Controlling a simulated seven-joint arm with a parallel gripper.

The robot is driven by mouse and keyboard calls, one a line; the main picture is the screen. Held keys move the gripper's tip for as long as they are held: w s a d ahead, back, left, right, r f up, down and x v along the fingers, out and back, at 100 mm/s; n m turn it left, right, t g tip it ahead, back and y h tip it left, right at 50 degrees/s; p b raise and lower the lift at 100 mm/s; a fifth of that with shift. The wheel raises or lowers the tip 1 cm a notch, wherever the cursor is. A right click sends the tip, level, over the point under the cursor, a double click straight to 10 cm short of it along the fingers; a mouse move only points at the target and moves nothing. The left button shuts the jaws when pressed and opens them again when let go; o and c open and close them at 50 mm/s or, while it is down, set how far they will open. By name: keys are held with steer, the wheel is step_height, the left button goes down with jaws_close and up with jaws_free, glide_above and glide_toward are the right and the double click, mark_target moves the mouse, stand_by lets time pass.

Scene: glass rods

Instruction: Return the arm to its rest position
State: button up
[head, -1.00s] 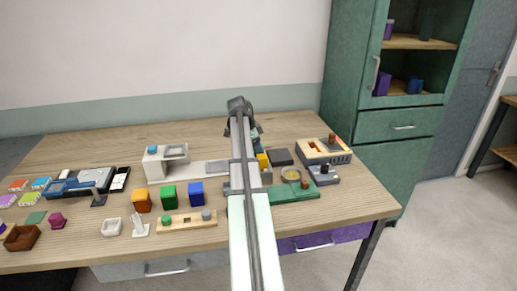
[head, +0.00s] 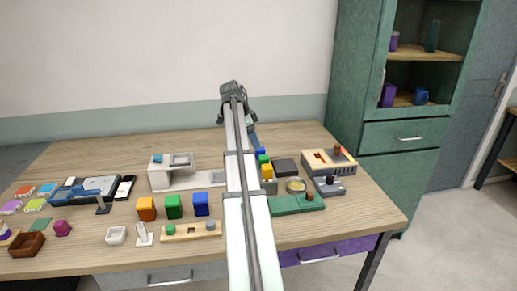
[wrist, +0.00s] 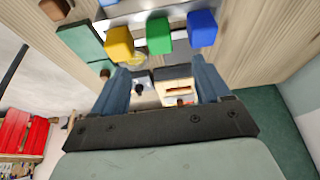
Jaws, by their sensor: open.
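My arm reaches out over the middle of the table (head: 330,222). My gripper (head: 252,138) hangs above the far part of the table in the head view, partly hidden behind the arm. In the wrist view, the two blue fingers of my gripper (wrist: 160,78) stand wide apart with nothing held between them. Beyond them are a yellow block (wrist: 119,42), a green block (wrist: 159,36) and a blue block (wrist: 202,28) in a row, apart from the fingers.
Orange (head: 146,208), green (head: 173,206) and blue (head: 201,204) blocks stand left of my arm. A green base (head: 290,205) and a beige-topped device (head: 328,161) lie to the right. A green cabinet (head: 350,95) stands behind the right edge.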

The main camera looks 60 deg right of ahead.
steer(key=shift+v, duration=1.65)
